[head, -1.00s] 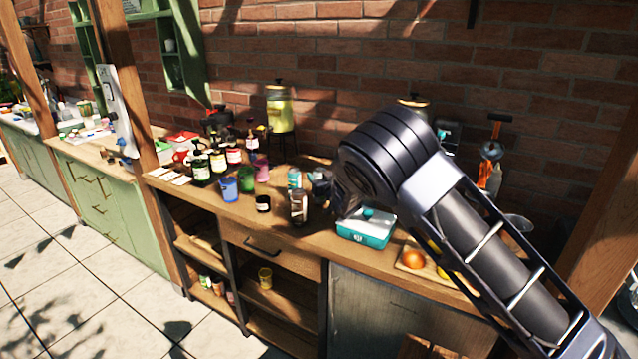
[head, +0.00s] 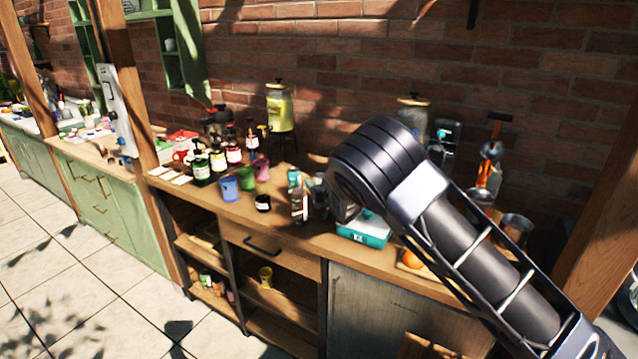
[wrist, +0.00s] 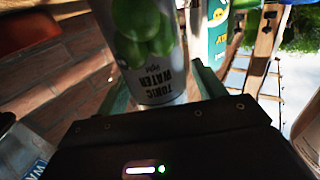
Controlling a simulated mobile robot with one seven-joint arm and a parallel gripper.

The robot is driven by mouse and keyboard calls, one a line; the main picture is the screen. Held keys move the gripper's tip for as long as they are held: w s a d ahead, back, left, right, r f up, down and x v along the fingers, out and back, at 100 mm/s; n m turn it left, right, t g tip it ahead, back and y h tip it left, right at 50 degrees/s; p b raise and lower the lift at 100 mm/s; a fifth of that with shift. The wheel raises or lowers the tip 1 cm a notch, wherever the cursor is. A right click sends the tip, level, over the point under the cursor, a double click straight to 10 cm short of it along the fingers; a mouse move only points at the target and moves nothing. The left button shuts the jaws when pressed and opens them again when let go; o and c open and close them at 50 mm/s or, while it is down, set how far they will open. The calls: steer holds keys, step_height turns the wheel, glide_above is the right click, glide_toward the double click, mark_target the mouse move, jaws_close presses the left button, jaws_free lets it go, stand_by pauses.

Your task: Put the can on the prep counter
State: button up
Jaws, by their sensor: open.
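A tonic water can (wrist: 150,50) with green limes on its label fills the middle of the wrist view, its print upside down there. My gripper (wrist: 162,88) is open, with a greenish finger on either side of the can; I cannot tell whether they touch it. In the head view my arm hides the gripper and most of what is around it, and I cannot surely pick out this can. The wooden counter (head: 292,240) runs along the brick wall. Further left is a green-fronted counter (head: 115,170) with a wooden top.
A teal and white box (head: 363,231) and an orange (head: 411,259) are close to my arm. Bottles (head: 218,161), a blue cup (head: 229,188) and a dark jar (head: 263,203) crowd the counter to the left. A wooden post (head: 135,110) stands between the counters.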

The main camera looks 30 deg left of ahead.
mark_target(322, 177)
steer(key=s+d, duration=0.1)
steer(key=d+r, duration=0.1)
steer(key=shift+s+d, duration=0.3)
steer(key=shift+s, duration=0.1)
steer(key=shift+o, duration=0.4)
steer(key=shift+r, duration=3.1)
steer(key=shift+d, duration=0.3)
step_height(322, 177, down, 7)
steer(key=shift+x, duration=2.25)
steer(key=shift+s+a, duration=0.15)
